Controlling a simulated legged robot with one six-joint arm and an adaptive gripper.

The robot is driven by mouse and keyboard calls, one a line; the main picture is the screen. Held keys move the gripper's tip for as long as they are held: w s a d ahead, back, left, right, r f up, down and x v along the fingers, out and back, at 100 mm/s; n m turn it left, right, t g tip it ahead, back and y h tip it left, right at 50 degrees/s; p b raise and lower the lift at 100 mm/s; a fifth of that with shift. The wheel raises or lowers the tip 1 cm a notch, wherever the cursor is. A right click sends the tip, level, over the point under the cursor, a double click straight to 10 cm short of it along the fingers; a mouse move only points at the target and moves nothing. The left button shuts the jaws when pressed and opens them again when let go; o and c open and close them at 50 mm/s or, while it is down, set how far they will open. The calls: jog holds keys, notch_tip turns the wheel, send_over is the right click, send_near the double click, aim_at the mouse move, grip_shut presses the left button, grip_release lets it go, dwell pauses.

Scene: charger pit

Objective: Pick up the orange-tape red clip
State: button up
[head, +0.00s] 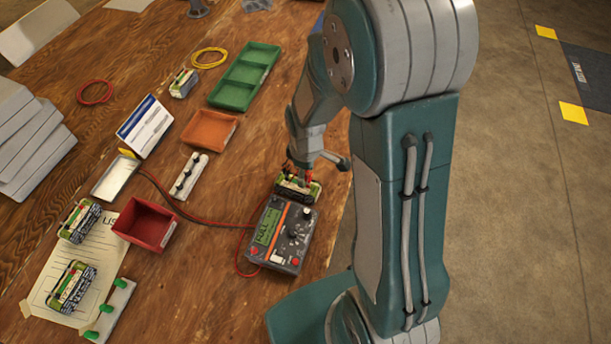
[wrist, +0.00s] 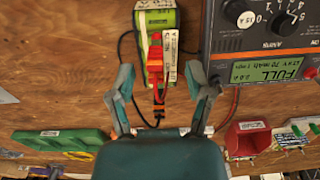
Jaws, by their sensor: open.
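The red clip (wrist: 156,62) is in the middle of the wrist view, on the near end of a green-and-white battery pack (wrist: 152,20). Orange shows along its lower part and on the lead below. My gripper (wrist: 160,72) is open, with one finger on each side of the clip and a gap on both sides. No hold on the clip shows. In the head view, my gripper (head: 312,164) points down over the battery pack (head: 297,188) behind the meter. Only a small bit of the red clip (head: 309,178) shows there.
The grey meter (head: 281,234) reading FULL stands close beside the battery. A red bin (head: 146,224), orange tray (head: 209,131) and green tray (head: 245,77) lie to the left. Red and black leads cross the wood table. The table's right edge is near my arm.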

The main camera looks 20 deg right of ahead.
jog(key=shift+d+f, duration=0.15)
jog(key=shift+f, duration=0.2)
jog(key=shift+d, duration=0.3)
jog(key=shift+a, duration=0.1)
grip_shut()
jog(key=shift+a, duration=0.2)
jog(key=shift+d+r, duration=0.1)
jog(key=shift+r, duration=0.25)
notch_tip(320, 180, up, 2)
jog(key=shift+w+r, duration=0.1)
jog(key=s+d+r, duration=0.2)
jog(key=s+r, duration=0.8)
jog(key=s, duration=0.4)
